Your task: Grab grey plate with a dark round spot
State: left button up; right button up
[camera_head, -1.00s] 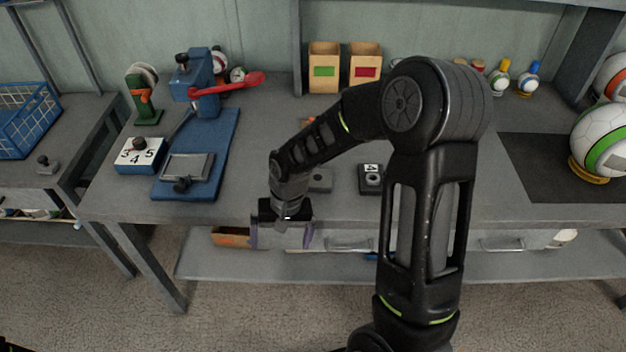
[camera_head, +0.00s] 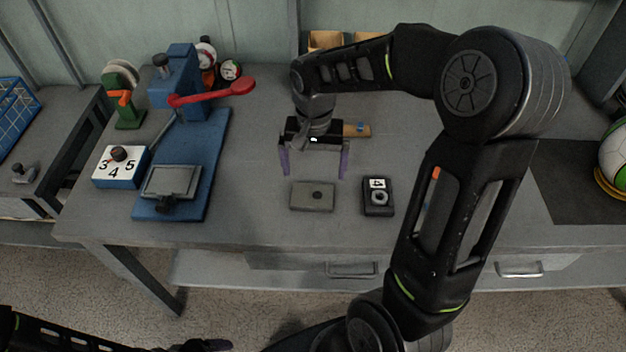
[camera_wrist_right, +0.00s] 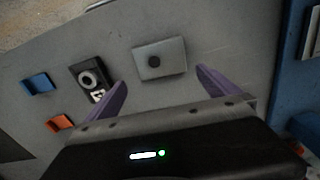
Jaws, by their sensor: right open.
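The grey plate with a dark round spot (camera_head: 312,196) lies flat on the grey table, near its front edge. It also shows in the right wrist view (camera_wrist_right: 160,60), between and beyond the fingertips. My right gripper (camera_head: 314,172) is open and empty, with its purple fingers spread above and just behind the plate in the head view. The fingers also show in the right wrist view (camera_wrist_right: 163,84), apart from the plate. Part of my left arm shows at the lower left of the head view, but its gripper jaws cannot be made out.
A black block with a ring and a number 4 (camera_head: 378,197) lies right of the plate. A blue press (camera_head: 205,150) with a red lever (camera_head: 215,92) and a numbered box (camera_head: 120,168) stand left. A white-green ball (camera_head: 614,158) is at far right.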

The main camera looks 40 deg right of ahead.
aim_at(312, 191)
jog(key=shift+s+a+r, duration=0.15)
jog(key=shift+s+a, duration=0.05)
jog(key=shift+w+f, duration=0.1)
jog(key=shift+f, duration=1.3)
jog(key=f+p, duration=0.1)
jog(key=f, duration=0.4)
jog(key=shift+w+f, duration=0.1)
jog(key=shift+w, duration=0.1)
jog(key=shift+c, duration=0.3)
jog(key=c, duration=1.5)
